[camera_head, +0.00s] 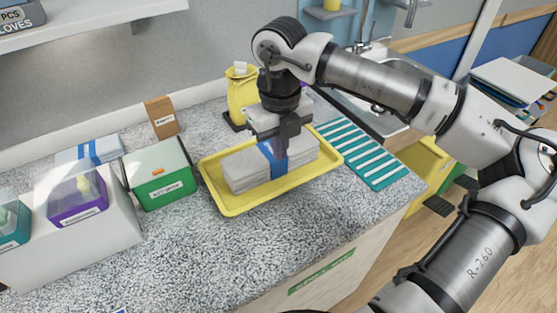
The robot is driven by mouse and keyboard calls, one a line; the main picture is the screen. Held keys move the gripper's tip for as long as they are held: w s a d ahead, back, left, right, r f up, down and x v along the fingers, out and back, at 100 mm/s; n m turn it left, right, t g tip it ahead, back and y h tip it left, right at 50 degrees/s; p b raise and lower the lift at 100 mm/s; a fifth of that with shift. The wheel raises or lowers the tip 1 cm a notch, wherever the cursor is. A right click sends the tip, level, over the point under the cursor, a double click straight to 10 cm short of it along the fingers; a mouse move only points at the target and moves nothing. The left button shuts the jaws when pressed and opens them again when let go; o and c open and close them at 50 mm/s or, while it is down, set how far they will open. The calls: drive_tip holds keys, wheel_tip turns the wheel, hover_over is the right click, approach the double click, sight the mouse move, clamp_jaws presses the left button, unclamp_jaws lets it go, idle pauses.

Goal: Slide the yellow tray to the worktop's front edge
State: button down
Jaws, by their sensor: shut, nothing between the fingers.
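The yellow tray (232,207) lies flat on the speckled grey worktop (180,262), set back from the front edge. A stack of folded pale grey cloths or towels (242,176) with a blue band lies in it. My gripper (281,154) points down over the tray, its shut fingers in front of the blue band. I cannot tell whether the fingertips touch the stack. The arm and gripper hide part of the tray's back side.
A green box (160,186) stands close left of the tray. A teal striped mat (362,155) lies to its right, and a yellow container (241,95) stands behind. The worktop between tray and front edge is clear. A sink (385,115) lies back right.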

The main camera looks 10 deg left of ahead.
sight(279, 181)
wheel_tip(279, 181, down, 10)
drive_tip(key=shift+s+a+r+p, duration=0.1)
drive_tip(key=shift+s+r+p, duration=0.1)
drive_tip(key=shift+p, duration=1.05)
